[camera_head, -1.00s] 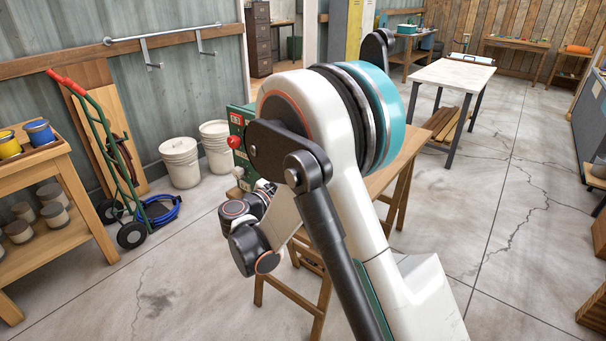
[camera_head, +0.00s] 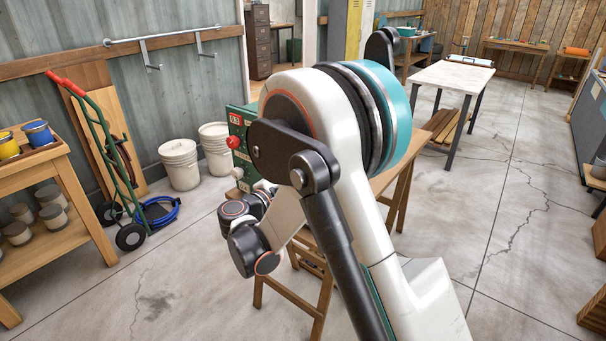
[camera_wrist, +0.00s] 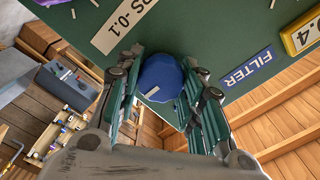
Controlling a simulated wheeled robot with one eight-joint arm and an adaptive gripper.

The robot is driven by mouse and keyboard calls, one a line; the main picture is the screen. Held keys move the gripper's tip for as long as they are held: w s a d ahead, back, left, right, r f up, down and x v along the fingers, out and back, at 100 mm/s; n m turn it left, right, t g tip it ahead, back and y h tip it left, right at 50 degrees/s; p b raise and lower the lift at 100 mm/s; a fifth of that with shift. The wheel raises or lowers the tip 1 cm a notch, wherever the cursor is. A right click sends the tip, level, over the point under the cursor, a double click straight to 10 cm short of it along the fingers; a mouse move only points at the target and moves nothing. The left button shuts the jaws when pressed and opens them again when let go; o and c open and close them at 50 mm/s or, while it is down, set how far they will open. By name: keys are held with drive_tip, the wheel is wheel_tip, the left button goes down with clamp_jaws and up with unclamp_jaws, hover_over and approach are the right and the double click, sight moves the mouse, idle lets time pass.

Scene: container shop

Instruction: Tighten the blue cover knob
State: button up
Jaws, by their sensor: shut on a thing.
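The blue cover knob (camera_wrist: 160,78) is on the green panel (camera_wrist: 195,22) in the wrist view. It is round with a lobed edge and has a short pale line on its face. My gripper (camera_wrist: 163,88) is around the knob, one finger on each side, shut on it. The view is rolled, so the panel fills the top. In the head view my arm hides the knob and most of the green box (camera_head: 236,122); a red ball-shaped part (camera_head: 233,142) shows at the box's front.
The box stands on a wooden trestle table (camera_head: 395,172). A hand truck (camera_head: 105,150) and white buckets (camera_head: 180,163) stand left. Floor on the right is open.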

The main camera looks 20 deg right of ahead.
idle(0.3)
drive_tip(key=o, duration=1.1)
drive_tip(key=shift+a, duration=0.1)
drive_tip(key=v, duration=1.1)
drive_tip(key=shift+s+a, duration=0.25)
drive_tip(key=shift+a, duration=0.05)
